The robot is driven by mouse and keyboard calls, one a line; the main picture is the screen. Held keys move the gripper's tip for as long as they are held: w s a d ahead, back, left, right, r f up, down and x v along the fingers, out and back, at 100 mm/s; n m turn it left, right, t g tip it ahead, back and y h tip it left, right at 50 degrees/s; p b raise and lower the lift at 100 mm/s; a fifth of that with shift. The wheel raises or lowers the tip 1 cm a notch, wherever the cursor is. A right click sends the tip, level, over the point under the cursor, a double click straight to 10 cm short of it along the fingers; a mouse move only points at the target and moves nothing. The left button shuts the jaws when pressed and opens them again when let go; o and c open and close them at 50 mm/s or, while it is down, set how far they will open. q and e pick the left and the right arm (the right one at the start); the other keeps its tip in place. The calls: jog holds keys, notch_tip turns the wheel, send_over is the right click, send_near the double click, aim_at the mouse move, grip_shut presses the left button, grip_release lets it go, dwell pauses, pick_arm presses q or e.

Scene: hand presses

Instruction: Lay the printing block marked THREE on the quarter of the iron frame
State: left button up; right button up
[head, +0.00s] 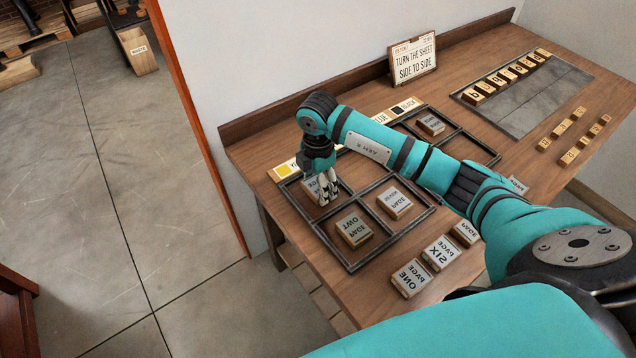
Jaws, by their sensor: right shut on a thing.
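My right gripper (327,197) is shut on a wooden printing block (315,187) in the upper-left quarter of the near iron frame (314,227). The fingers cover much of its face, so I cannot read its number. I cannot tell whether it touches the tabletop. In the same frame, a block lettered PAGE TWO in mirror writing (354,230) lies in the lower-left quarter. Another block (395,203) lies in the quarter to the right; its number is too small to read. My left gripper is not in view.
Blocks lettered ONE (410,279) and SIX (441,253) and another PAGE block (465,233) lie along the table's front edge. A second iron frame, partly behind my arm, holds a block (430,125). A sign (413,59) stands at the back.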

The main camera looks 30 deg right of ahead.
jog(key=shift+f, duration=0.45)
jog(key=shift+f, duration=0.1)
jog(key=shift+f, duration=0.15)
jog(key=o, duration=0.9)
jog(key=shift+r, duration=0.55)
notch_tip(320, 180, up, 11)
jog(key=shift+r+b, duration=0.2)
jog(key=shift+b, duration=0.7)
